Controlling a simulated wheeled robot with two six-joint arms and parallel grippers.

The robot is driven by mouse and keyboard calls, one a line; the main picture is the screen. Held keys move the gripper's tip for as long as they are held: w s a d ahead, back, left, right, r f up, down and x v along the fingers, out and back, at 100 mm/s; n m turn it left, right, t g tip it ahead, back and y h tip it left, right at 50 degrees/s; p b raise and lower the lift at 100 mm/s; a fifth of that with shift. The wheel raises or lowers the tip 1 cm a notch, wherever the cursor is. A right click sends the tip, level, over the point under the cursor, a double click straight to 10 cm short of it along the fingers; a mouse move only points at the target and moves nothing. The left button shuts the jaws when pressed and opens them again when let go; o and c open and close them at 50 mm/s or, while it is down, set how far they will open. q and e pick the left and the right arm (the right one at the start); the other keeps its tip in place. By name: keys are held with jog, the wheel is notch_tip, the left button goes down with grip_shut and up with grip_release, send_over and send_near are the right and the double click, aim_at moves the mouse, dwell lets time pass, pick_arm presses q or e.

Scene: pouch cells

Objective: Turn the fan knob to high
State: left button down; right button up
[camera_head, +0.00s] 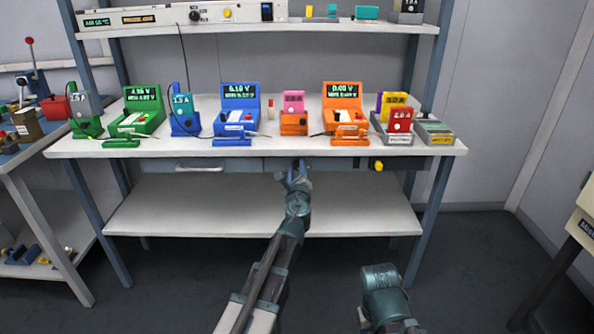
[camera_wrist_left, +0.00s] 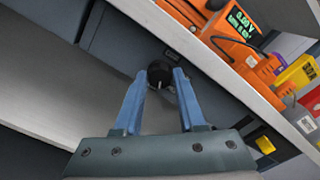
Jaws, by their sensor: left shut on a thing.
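A round black knob (camera_wrist_left: 159,72) with a pale pointer mark sits on the grey front panel under the bench top, in the left wrist view. My left gripper (camera_wrist_left: 160,88) has its two blue fingers on either side of the knob, shut on it. The pointer mark shows between the fingertips, but I cannot read the setting. In the head view my left gripper (camera_head: 297,172) is at the panel just below the bench's front edge and hides the knob. Of my right arm only a link shows at the lower right; its gripper is out of view.
The bench top (camera_head: 200,150) overhangs close above my left gripper. Orange (camera_head: 343,105), blue (camera_head: 238,108) and green (camera_head: 142,108) testers stand on it. A yellow knob-like part (camera_head: 378,165) is on the panel to the right. A lower shelf (camera_head: 200,205) is bare.

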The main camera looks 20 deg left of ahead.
pick_arm(q)
jog(key=m, duration=0.6)
jog(key=shift+d, duration=0.1)
jog(key=shift+m, duration=0.3)
dwell(0.4)
jog(key=c, duration=0.5)
grip_release()
